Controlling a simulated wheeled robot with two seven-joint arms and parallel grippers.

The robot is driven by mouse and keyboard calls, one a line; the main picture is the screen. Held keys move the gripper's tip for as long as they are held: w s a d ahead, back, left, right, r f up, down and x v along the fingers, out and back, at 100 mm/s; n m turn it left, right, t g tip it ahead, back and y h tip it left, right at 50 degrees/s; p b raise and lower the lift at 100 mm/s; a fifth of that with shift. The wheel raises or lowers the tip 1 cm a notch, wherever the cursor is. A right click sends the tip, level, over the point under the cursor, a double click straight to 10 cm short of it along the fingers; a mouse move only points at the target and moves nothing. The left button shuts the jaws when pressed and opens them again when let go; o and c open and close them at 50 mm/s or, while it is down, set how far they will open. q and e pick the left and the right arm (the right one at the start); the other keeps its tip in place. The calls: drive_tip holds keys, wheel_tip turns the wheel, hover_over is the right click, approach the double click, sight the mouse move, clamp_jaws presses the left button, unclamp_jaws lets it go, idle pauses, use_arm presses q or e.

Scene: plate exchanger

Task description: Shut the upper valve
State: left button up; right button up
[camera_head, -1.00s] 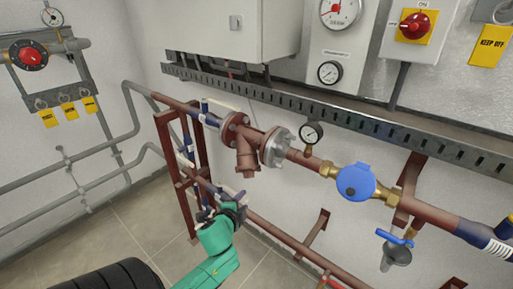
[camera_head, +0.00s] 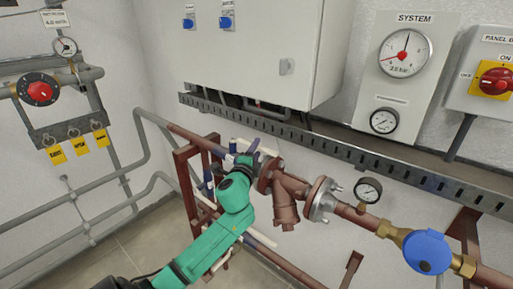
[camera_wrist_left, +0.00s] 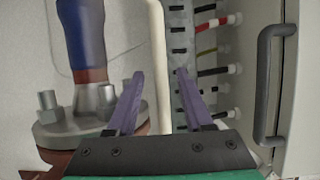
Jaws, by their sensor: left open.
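The upper valve sits on the upper brown pipe beside the flange; its white lever (camera_wrist_left: 155,50) shows as a long bar in the left wrist view. In the head view my left arm and gripper largely hide this valve. My left gripper (camera_head: 260,153) is at the valve, with its purple fingers apart. In the left wrist view the left gripper (camera_wrist_left: 160,74) is open, and the lever runs between its two fingers. I cannot tell whether either finger touches it. My right gripper is not in view.
A bolted flange (camera_wrist_left: 90,125) is close to the left finger. A slotted cable tray (camera_head: 330,148) and a grey cabinet (camera_head: 262,50) are above and behind the gripper. A strainer (camera_head: 287,200), a small gauge (camera_head: 368,191) and a blue meter (camera_head: 427,251) lie to the right.

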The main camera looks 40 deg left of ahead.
use_arm(q)
drive_tip(key=shift+w, duration=0.2)
drive_tip(key=shift+d+r, duration=0.1)
drive_tip(key=shift+d, duration=0.05)
clamp_jaws()
idle(1.2)
